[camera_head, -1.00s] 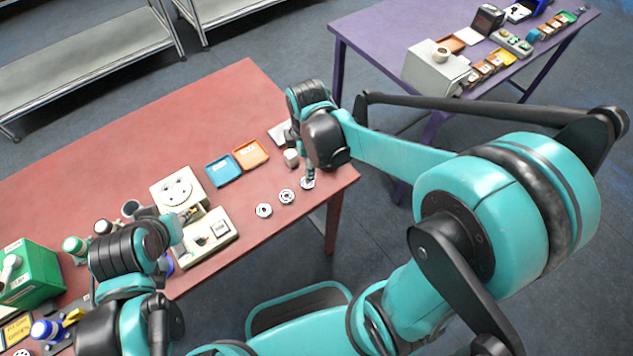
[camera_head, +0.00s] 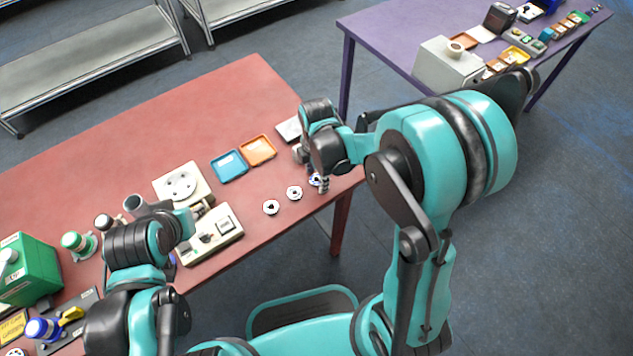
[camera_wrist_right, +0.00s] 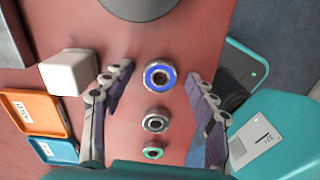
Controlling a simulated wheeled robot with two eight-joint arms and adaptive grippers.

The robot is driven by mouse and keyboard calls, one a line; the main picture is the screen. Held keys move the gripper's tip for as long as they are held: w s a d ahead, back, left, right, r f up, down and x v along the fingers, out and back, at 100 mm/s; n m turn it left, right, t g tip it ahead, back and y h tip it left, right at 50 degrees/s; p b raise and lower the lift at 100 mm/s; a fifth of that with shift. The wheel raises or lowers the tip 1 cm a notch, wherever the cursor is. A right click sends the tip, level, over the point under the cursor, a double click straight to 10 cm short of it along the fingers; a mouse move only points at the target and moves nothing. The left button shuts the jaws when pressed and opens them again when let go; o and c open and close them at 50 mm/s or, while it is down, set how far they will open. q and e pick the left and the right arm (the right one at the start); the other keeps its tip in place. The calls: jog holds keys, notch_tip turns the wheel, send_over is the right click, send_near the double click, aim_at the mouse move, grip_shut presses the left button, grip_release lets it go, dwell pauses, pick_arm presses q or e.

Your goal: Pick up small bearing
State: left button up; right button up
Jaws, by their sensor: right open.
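Three round bearings lie in a row near the red table's edge. In the right wrist view the smallest is the green-ringed bearing (camera_wrist_right: 153,153), at the bottom; a middle-sized bearing (camera_wrist_right: 156,123) is above it, and a larger blue-ringed bearing (camera_wrist_right: 159,76) is at the top. In the head view the leftmost bearing (camera_head: 271,207) and middle bearing (camera_head: 294,193) are clear, while the rightmost (camera_head: 315,180) is partly hidden by my right gripper (camera_head: 322,184). My right gripper is open and empty, its fingers either side of the row. My left gripper (camera_head: 190,224) is by the white device; its fingers are unclear.
A blue tray (camera_head: 229,167) and an orange tray (camera_head: 258,150) lie behind the bearings. A white block (camera_wrist_right: 68,72) stands left of the right gripper's fingers. The white device (camera_head: 213,234) and a green box (camera_head: 28,268) are farther left. A purple table (camera_head: 385,37) stands behind.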

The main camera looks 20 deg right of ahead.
jog(key=shift+r, duration=0.1)
jog(key=shift+c, duration=1.2)
jog(key=c, duration=1)
jog(key=shift+c, duration=0.2)
